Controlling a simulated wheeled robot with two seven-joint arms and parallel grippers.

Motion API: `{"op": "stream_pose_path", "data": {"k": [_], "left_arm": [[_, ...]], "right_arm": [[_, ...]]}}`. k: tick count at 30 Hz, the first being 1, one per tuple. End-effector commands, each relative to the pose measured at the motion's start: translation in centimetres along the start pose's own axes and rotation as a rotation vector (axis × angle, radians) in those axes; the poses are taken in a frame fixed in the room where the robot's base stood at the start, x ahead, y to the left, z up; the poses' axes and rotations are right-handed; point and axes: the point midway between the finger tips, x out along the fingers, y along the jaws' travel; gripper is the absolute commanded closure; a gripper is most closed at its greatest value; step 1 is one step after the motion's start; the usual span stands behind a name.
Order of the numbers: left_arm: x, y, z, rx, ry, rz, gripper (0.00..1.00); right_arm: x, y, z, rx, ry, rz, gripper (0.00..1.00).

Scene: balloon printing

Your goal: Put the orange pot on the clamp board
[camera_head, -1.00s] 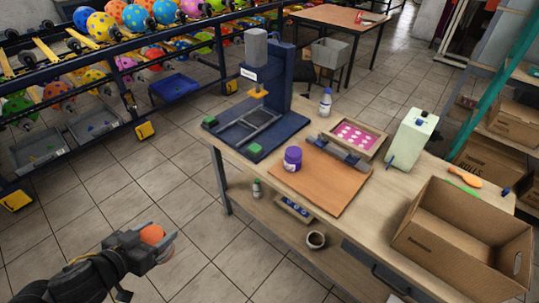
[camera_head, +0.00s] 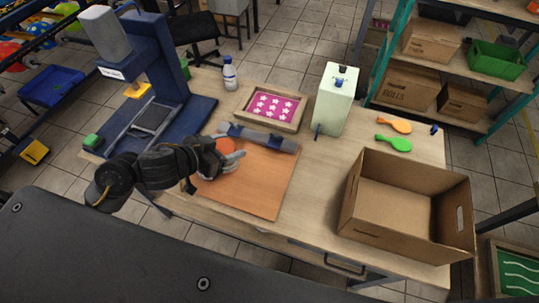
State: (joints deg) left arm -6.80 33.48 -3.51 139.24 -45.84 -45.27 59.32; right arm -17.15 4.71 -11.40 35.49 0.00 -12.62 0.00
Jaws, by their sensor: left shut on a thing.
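My left gripper (camera_head: 232,158) is shut on the orange pot (camera_head: 225,146), and its arm comes in from the left across the table. The gripper and pot are over the upper left part of the orange-brown clamp board (camera_head: 255,190). I cannot tell whether the pot touches the board. The grey-blue clamp bar (camera_head: 262,138) runs along the board's far edge, just beyond the pot. The purple pot seen earlier on the board is not clearly visible now; my arm covers that area. My right gripper is not in view.
A blue press (camera_head: 150,75) stands at the table's left. Behind the board are a white bottle (camera_head: 229,74) and a framed pink screen (camera_head: 272,105). A pale green container (camera_head: 334,98) stands right of them, and an open cardboard box (camera_head: 405,205) is at the right.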

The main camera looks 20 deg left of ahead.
Motion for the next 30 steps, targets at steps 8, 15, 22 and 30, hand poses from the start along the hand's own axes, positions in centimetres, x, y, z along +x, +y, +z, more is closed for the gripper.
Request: {"op": "stream_pose_path", "data": {"k": [8, 15, 22, 30], "left_arm": [[1.8, 3.4, -1.7, 0.061, 0.007, 0.100, 0.69], [4.2, 13.4, -4.7, 0.229, 0.008, 0.403, 0.69], [3.6, 22.5, -4.7, 0.408, 0.000, 0.743, 0.69], [2.9, 25.0, -3.9, 0.477, -0.001, 0.874, 0.69]], "right_arm": [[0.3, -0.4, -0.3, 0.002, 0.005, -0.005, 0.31], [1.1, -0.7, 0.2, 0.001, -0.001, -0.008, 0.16], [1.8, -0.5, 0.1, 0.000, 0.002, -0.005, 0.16], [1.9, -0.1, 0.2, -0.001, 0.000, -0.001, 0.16]]}}
